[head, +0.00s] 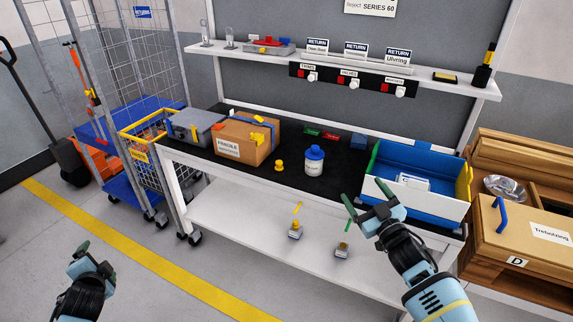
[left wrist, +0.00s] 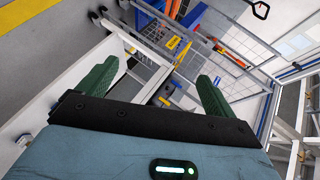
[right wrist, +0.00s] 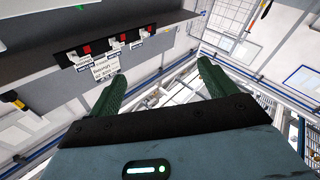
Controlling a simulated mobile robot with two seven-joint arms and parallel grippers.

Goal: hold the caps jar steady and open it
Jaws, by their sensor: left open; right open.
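The caps jar (head: 314,161) is a white jar with a blue lid, standing upright on the black bench top, with its lid on. My right gripper (head: 364,201) is open and empty, to the right of the jar and lower in the head view, apart from it. My left gripper (head: 80,257) is open and empty at the lower left, over the floor and far from the jar. The left wrist view shows its spread green fingers (left wrist: 155,85), and the right wrist view shows the right fingers (right wrist: 160,85) spread too. Neither wrist view shows the jar.
A cardboard box (head: 247,140) and a grey case (head: 192,127) stand left of the jar. A small yellow part (head: 279,165) lies beside it. A blue and white bin (head: 457,181) stands at the right. A shelf (head: 430,79) runs above the bench.

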